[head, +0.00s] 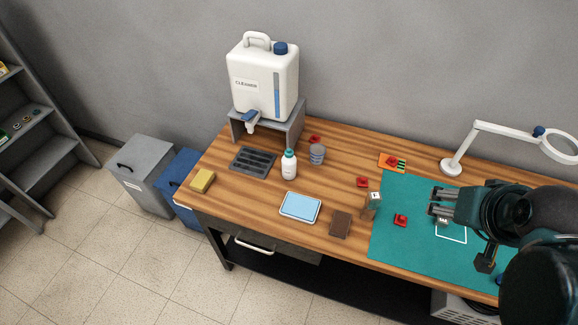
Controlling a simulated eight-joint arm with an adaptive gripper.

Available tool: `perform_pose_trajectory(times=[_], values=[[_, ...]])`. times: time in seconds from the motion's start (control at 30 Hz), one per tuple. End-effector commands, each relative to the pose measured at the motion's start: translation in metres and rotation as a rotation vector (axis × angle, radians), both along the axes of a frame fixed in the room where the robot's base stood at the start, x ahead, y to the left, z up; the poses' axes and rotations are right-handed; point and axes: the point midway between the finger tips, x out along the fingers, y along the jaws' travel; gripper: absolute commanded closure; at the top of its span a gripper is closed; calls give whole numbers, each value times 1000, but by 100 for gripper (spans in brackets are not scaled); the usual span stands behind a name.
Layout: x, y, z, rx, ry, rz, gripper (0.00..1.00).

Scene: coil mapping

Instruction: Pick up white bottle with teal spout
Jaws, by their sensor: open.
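The white bottle with teal spout (289,166) stands upright on the wooden table, just right of the dark drain grate and in front of the grey stand. Its teal top points up and nothing touches it. My gripper (436,208) is at the right, over the teal mat, with its fingers pointing left. It is open and well apart from the bottle. A small dark labelled item (443,219) shows close by the fingers; I cannot tell whether it lies between them.
A large cleaner jug (263,78) stands on a grey stand (295,128). Near the bottle are a grey cup (317,154), a drain grate (253,161) and a blue tray (300,207).

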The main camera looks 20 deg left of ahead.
Motion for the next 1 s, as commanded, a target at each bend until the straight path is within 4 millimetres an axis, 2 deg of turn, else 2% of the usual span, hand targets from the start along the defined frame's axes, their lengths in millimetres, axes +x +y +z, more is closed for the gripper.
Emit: perform_pose_trajectory(times=[0.37, 1.0], values=[[32, 26, 10, -46, 51, 123, 49], [104, 102, 9, -156, 164, 424, 49]])
